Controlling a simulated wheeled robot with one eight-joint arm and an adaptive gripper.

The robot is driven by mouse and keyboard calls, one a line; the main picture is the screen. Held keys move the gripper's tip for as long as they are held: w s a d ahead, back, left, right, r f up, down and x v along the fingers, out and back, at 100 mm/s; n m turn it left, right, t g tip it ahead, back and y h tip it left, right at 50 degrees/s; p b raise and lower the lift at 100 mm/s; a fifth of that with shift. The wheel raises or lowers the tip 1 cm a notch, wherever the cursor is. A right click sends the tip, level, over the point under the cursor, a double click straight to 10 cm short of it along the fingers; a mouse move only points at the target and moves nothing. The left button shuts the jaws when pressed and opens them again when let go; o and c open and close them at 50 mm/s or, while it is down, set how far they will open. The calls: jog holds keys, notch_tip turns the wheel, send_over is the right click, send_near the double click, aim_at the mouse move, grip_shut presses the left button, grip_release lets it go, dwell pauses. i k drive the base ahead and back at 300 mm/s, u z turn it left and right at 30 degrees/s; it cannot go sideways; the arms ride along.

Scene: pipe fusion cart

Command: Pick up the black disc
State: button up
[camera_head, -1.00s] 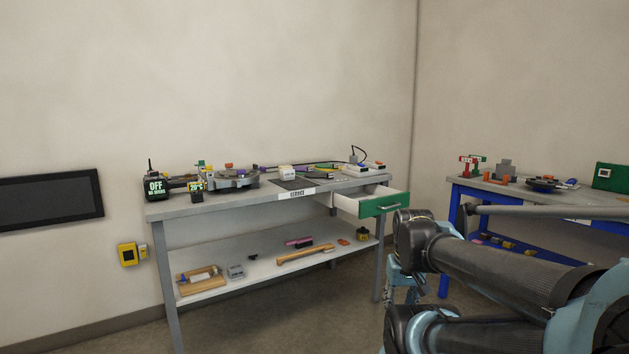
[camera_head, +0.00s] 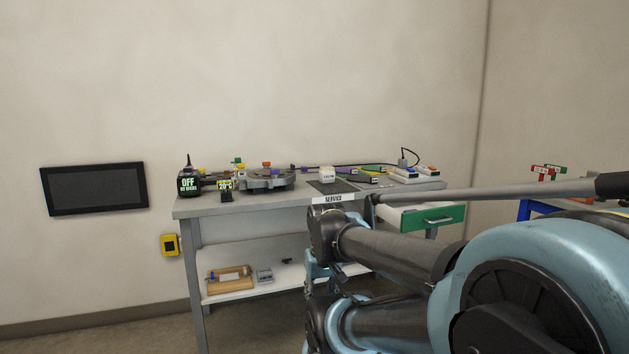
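I cannot make out the black disc for certain. My arm (camera_head: 395,245) is folded across the lower right and covers part of the bench's front and lower shelf. I cannot pick out my gripper's fingers in this view.
A grey round device (camera_head: 268,181) and a black unit reading OFF (camera_head: 189,182) stand on the bench's left part. A green-fronted drawer (camera_head: 433,218) sticks out at the right. A blue bench (camera_head: 540,207) stands farther right, mostly behind my arm.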

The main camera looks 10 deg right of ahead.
aim_at(359, 178)
jog(key=i, duration=0.9)
jog(key=z, duration=0.65)
jog(key=i, duration=0.4)
jog(key=z, duration=0.3)
